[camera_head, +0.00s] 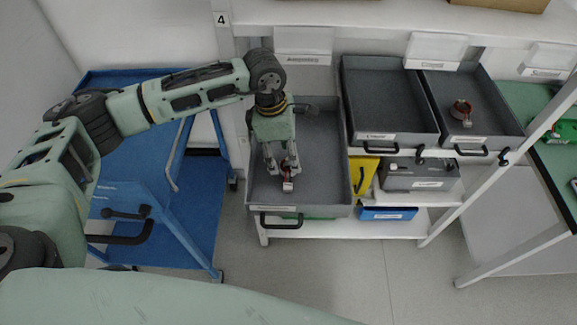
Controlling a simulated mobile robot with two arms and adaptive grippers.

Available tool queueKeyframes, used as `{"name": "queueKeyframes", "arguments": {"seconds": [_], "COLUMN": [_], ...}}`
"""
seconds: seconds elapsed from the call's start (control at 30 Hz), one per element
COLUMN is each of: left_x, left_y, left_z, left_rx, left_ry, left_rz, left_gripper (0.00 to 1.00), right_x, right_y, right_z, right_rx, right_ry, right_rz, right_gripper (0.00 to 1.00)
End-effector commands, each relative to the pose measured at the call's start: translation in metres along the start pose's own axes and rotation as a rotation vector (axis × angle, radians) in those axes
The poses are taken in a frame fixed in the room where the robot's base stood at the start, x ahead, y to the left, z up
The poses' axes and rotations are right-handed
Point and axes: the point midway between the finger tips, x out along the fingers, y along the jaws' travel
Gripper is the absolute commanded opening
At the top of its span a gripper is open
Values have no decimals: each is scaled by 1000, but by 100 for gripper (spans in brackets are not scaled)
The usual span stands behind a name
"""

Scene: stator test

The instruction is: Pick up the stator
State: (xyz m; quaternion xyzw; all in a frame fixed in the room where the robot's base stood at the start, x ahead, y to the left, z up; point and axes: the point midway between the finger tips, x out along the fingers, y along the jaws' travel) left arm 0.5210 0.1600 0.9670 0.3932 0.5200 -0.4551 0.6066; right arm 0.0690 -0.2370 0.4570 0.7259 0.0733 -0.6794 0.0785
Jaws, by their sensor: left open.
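My left gripper (282,168) points down into a grey drawer tray (325,150) that is pulled out of the shelf. Its fingers are open and stand around or just above a small part (288,186), whose red wires and white connector show at the fingertips. The body of this part is mostly hidden by the fingers, so I cannot tell whether they touch it. A similar copper-coloured ring-shaped part (461,107), with a red and white connector, lies in the right grey tray. My right gripper is not in view.
An empty grey tray (385,95) stands between the two occupied trays. A dark grey box (420,174), a yellow bin (364,176) and a blue bin (388,213) sit lower. A blue cart (200,210) stands left and a green-topped table (555,165) right.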

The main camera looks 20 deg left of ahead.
Motion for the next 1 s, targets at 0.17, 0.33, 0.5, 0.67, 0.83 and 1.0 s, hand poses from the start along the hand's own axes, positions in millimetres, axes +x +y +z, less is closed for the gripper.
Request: {"name": "queueKeyframes", "arguments": {"seconds": [0.17, 0.33, 0.5, 0.67, 0.83, 1.0], "left_x": [25, 38, 39, 39, 38, 38], "left_y": [-1, 0, 0, 0, 0, 0], "left_z": [1, 1, 1, 1, 1, 1], "left_rx": [0, 0, 1, 1, 1, 0], "left_ry": [1, 0, -1, -1, -1, -1], "left_rz": [-3, -1, 0, 0, 0, 0], "left_gripper": [51, 51, 51, 40, 25, 10], "right_x": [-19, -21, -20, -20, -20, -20], "right_y": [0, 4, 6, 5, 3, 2], "right_z": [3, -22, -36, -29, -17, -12], "right_rx": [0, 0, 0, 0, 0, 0], "right_ry": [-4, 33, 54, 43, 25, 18], "right_rz": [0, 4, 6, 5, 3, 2], "right_gripper": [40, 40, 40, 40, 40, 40]}}
